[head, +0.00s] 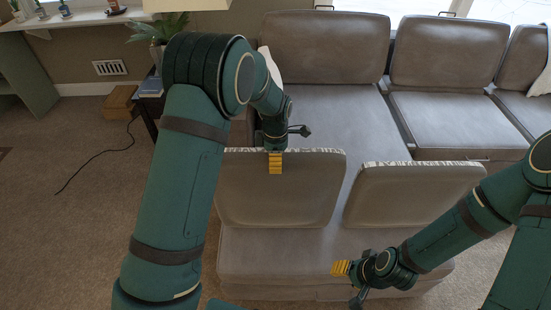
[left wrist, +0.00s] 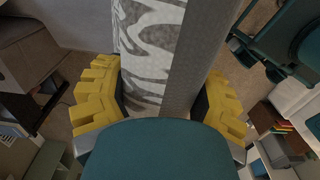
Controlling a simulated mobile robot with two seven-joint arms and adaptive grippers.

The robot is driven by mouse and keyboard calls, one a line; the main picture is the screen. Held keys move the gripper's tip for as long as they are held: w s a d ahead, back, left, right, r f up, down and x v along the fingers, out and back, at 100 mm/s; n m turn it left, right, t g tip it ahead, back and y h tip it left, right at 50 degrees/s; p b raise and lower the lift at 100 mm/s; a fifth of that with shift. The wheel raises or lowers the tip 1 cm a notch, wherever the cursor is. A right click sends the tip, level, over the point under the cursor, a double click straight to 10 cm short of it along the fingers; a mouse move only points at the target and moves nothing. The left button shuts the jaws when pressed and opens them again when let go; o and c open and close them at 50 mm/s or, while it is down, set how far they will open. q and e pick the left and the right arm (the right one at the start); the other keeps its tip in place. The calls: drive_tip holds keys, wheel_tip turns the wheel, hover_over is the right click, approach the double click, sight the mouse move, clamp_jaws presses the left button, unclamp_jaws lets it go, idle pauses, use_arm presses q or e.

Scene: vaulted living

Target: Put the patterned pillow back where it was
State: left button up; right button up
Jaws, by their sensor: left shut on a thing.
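The patterned pillow (head: 280,190) has a plain brown face and a grey-and-white patterned edge, and it stands upright at the near left end of the sofa (head: 355,180). My left gripper (head: 276,162) is shut on its top edge. In the left wrist view, the pillow's patterned side (left wrist: 155,50) passes between the yellow fingers of my left gripper (left wrist: 165,105). A similar pillow (head: 410,195) with a patterned edge stands to its right. My right gripper (head: 342,268) is empty in front of the sofa; its finger gap is not clear.
Plain back cushions (head: 325,48) line the sofa's far side. A plant (head: 160,30) and a small side table with books (head: 150,88) stand at the back left.

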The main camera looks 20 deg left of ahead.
use_arm(q)
drive_tip(key=o, duration=1.4)
wheel_tip(320, 180, up, 12)
drive_tip(key=p, duration=0.2)
drive_tip(key=shift+r+p, duration=0.15)
drive_tip(key=shift+p, duration=0.2)
